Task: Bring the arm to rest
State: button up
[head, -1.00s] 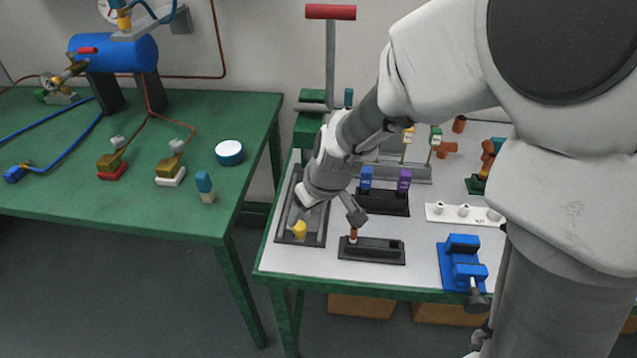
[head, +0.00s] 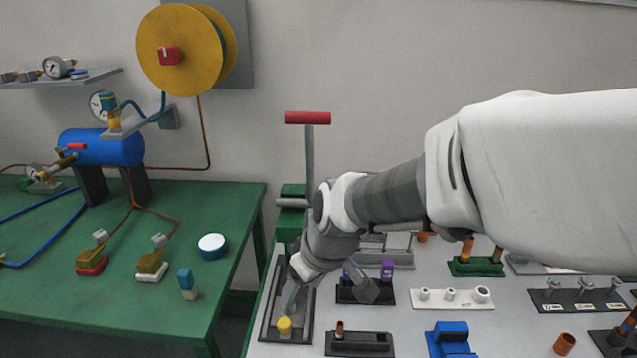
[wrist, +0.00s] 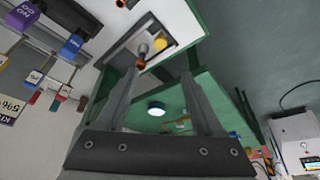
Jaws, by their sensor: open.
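My gripper (head: 330,292) is open, with its two fingers spread and nothing between them. In the head view it points down over the left front of the grey-topped bench (head: 430,325), above a dark tray (head: 267,318) and a dark holder (head: 360,344). A yellow piece (head: 284,326) is in the tray, and a copper piece (head: 340,329) stands in the holder. In the wrist view the gripper (wrist: 161,75) has empty space between its fingers; the copper piece (wrist: 141,63) and yellow piece (wrist: 160,43) lie beyond them. My arm hides part of the bench.
A tool with a red handle (head: 307,118) rises behind my gripper. A blue vise (head: 451,338), white rack (head: 450,298) and purple-tagged piece (head: 387,268) are to the right. The green table (head: 120,240) holds a blue tank (head: 101,147) and several fittings. Free air lies above the bench.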

jog(key=s+d+r+m+t+h+p, duration=0.1)
jog(key=s+d+r+m, duration=0.3)
jog(key=d, duration=0.5)
jog(key=s+d+r+m+t+h+p, duration=0.1)
jog(key=s+d+r+m+h+p, duration=0.1)
jog(key=s+d+r, duration=0.7)
jog(key=m+p, duration=0.1)
jog(key=m, duration=0.1)
jog(key=shift+r+m+p, duration=0.3)
jog(key=shift+r, duration=0.05)
jog(key=shift+w+a, duration=0.1)
jog(key=shift+a, duration=0.15)
